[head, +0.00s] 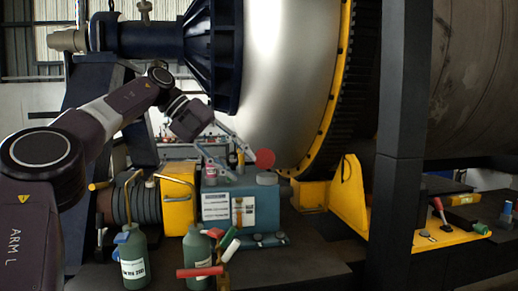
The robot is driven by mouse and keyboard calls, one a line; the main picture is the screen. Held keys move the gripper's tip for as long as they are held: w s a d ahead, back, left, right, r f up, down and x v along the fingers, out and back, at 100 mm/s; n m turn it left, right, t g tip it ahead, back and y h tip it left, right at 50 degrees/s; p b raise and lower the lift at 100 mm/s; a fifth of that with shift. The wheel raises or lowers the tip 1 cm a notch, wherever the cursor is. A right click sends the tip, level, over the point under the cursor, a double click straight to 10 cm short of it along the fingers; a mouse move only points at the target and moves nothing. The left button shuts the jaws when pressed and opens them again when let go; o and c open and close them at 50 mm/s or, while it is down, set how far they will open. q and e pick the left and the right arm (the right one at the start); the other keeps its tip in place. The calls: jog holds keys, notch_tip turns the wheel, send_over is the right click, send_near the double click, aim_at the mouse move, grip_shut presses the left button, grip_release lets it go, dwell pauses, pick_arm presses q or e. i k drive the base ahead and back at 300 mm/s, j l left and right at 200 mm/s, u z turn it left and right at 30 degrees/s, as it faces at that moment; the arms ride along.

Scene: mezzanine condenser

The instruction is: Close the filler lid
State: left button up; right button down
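A blue box-shaped unit (255,205) with white labels stands in the middle of the head view. On its top is a low grey round piece (267,178). A red disc (265,158) shows upright just above and behind that piece; it looks like the filler lid standing open, but its hinge is hard to make out. My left gripper (243,161) reaches over the blue unit from the upper left. Its fingers are spread, with nothing seen between them. One fingertip is close to the red disc's left edge; I cannot tell whether they touch. My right gripper is out of view.
Two green bottles (134,262) stand at the front left, by red-handled tools (200,272). A small bottle (211,172) stands on the blue unit. A yellow bracket (348,200) and dark post (402,130) are to the right. The big drum (288,75) rises behind.

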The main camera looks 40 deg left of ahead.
aim_at(265, 158)
jog(key=i+j, duration=0.8)
jog(key=j, duration=0.25)
jog(key=i+j, duration=0.4)
jog(key=j, duration=0.1)
